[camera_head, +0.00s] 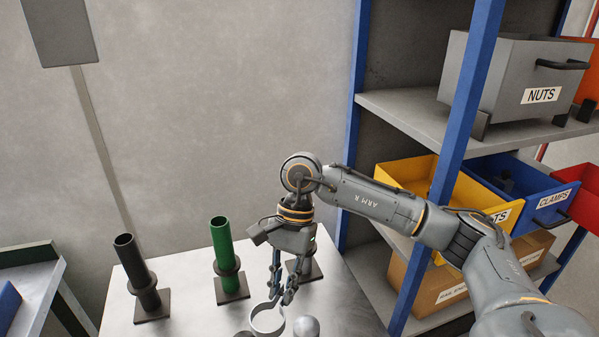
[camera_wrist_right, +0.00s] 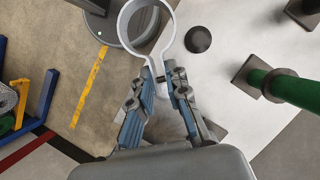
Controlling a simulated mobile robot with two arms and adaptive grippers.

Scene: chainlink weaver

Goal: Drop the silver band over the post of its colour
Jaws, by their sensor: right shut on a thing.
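The silver band (camera_head: 254,326) is a ring with a narrow tail. My right gripper (camera_head: 279,291) points down and is shut on the tail, holding the ring out over the front of the table. In the right wrist view the band (camera_wrist_right: 168,38) sticks out beyond the fingertips of the gripper (camera_wrist_right: 164,82), with no post through the ring. My left gripper is not in view.
A grey rounded thing (camera_head: 306,326) stands at the table's front edge, close right of the band. A dark round thing (camera_wrist_right: 198,39) lies on the table (camera_wrist_right: 228,30) in the right wrist view. A shelf with bins, including a yellow bin (camera_head: 404,172), stands at the right.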

